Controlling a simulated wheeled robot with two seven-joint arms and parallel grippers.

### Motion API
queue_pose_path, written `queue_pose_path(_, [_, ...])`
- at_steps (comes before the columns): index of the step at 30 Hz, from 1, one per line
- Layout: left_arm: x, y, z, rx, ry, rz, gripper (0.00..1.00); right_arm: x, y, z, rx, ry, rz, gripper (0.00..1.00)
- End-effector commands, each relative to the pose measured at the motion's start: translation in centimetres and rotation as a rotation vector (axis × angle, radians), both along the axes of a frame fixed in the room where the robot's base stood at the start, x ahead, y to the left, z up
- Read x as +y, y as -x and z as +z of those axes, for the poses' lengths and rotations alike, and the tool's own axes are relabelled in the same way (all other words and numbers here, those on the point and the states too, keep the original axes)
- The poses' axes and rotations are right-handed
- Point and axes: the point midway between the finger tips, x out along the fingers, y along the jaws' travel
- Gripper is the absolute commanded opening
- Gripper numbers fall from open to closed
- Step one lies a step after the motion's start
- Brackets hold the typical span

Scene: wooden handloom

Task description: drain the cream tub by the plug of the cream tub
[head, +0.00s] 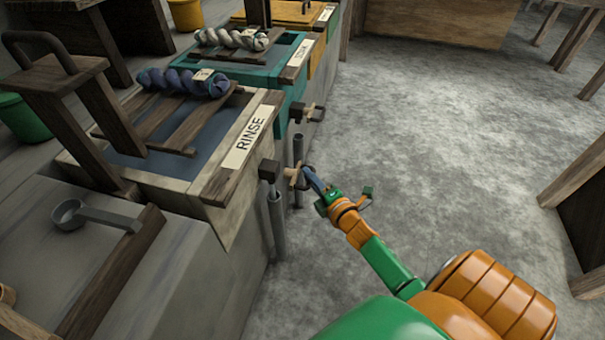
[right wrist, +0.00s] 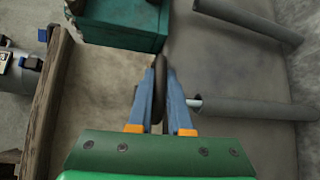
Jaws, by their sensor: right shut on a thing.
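The cream tub (head: 238,213) stands at the left with a RINSE label on its wooden rim. Its plug (head: 294,175), a small wooden cross-shaped handle, juts from a dark fitting on the tub's front, above a grey drain pipe (head: 277,228). My right gripper (head: 312,179) reaches in from the lower right and is shut at the plug. In the right wrist view, the blue fingers (right wrist: 160,100) close on a dark, upright piece, which I take to be part of the plug. The fingers hide some of it. My left gripper is not in view.
A bluish skein (head: 180,82) lies on slats over the cream tub. A teal tub (head: 262,75) with its own fitting and pipe stands just beyond. A grey ladle (head: 95,213) lies at the near left. The floor (head: 440,120) to the right is open.

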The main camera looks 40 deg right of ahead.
Motion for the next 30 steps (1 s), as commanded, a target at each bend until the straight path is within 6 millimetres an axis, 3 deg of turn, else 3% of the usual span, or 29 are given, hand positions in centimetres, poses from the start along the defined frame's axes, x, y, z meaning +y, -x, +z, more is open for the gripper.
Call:
queue_pose_path(6, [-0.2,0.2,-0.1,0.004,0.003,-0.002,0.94,0.0,0.0,0.0,0.0,-0.001,0.0,0.0])
queue_pose_path(7, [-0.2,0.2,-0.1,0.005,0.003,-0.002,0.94,0.0,0.0,0.0,0.0,-0.001,0.0,0.25])
queue_pose_path(9, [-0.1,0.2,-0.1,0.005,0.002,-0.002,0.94,0.0,0.0,0.0,0.0,-0.001,-0.001,0.44])
queue_pose_path(10, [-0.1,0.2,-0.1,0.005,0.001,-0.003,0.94,0.0,0.0,0.0,0.0,-0.001,-0.001,0.47])
queue_pose_path(19, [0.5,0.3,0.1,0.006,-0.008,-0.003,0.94,0.1,0.3,0.1,0.0,-0.002,0.0,0.47])
queue_pose_path(27, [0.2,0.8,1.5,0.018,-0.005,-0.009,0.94,0.5,5.6,0.9,0.003,-0.003,-0.002,0.47])
queue_pose_path(30, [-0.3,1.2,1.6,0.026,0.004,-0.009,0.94,0.6,6.7,1.0,0.002,-0.001,-0.001,0.47])
